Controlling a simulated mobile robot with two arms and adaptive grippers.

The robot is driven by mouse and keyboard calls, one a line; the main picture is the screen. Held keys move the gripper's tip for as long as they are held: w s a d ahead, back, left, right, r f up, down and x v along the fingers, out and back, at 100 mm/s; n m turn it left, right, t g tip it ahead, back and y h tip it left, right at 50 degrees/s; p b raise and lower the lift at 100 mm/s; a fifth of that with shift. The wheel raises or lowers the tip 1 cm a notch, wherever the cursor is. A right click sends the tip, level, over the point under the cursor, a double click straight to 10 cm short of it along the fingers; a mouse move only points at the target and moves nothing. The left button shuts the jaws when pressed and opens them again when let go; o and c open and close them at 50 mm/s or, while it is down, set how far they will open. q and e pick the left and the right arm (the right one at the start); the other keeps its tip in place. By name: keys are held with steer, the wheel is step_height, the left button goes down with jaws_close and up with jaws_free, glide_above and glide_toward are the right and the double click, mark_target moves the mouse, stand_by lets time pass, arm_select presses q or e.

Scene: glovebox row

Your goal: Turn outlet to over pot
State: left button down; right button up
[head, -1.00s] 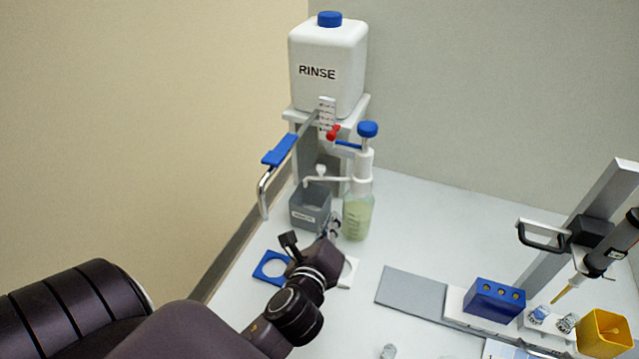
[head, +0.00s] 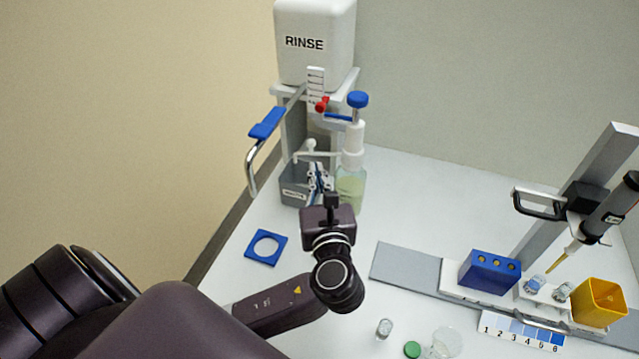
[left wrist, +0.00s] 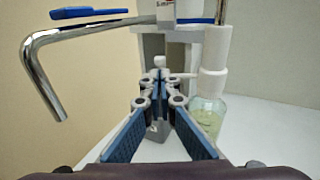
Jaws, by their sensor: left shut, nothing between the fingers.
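The curved chrome outlet pipe (head: 251,172) with a blue grip (head: 268,123) hangs left of the white RINSE tank (head: 315,45), its open end pointing down. It shows at the upper left in the left wrist view (left wrist: 45,82). A grey pot (head: 293,192) stands below the tank stand. The pump bottle (head: 350,188) is beside it, and its white spout (head: 328,156) reaches left above the pot. My left gripper (head: 318,180) is shut and empty in front of the pot, partly covering it. In the left wrist view its fingertips (left wrist: 159,78) meet left of the bottle (left wrist: 207,115).
A blue square ring (head: 265,235) lies left of my wrist. To the right are a grey mat (head: 405,268), a blue block (head: 490,272), a yellow bin (head: 598,303) and a pipette on a stand (head: 610,210). A small vial (head: 384,328) lies near the front.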

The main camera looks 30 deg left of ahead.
mark_target(309, 145)
arm_select(q)
steer(key=x, duration=0.7)
steer(key=shift+p, duration=0.4)
steer(key=shift+w+a+r+m+t+h+p, duration=0.3)
steer(key=shift+a+m+t+h+p, duration=0.25)
steer(key=shift+p, duration=0.45)
steer(key=shift+w+a+f+m+t+h+p, duration=0.1)
steer(key=shift+w+a+m+t+h+p, duration=0.55)
steer(key=shift+m+h+p, duration=0.4)
steer(key=shift+w+f, duration=0.1)
steer(key=shift+w, duration=0.1)
steer(key=shift+w+f, duration=0.15)
steer(key=shift+a, duration=0.1)
